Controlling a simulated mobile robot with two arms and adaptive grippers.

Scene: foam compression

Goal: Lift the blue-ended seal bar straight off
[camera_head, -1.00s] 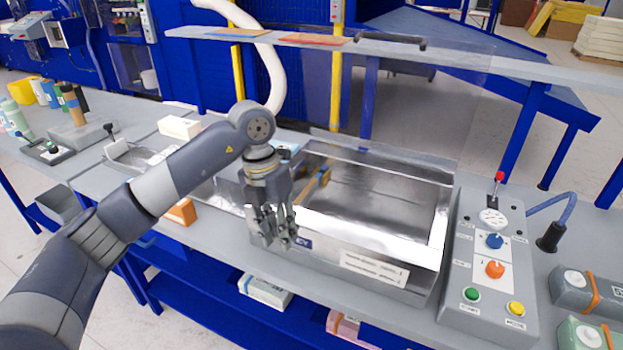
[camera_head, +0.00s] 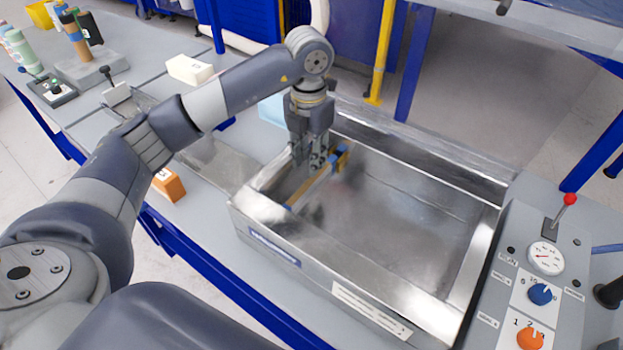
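The seal bar (camera_head: 314,186) is a thin tan strip with blue ends. It lies inside the left part of the open metal chamber (camera_head: 412,212), with one blue end toward the front wall and the other near the back. An orange-yellow piece shows at its far end. My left gripper (camera_head: 312,166) points down over the chamber's left side, right at the bar's upper half and hiding part of it. Its fingers look slightly apart, but I cannot tell whether they touch or hold the bar. My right gripper is out of view.
A control panel with a red-tipped lever (camera_head: 569,200), a gauge and knobs stands right of the chamber. An orange block (camera_head: 169,185) and a white block (camera_head: 190,69) lie on the bench to the left. The chamber's walls surround the bar.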

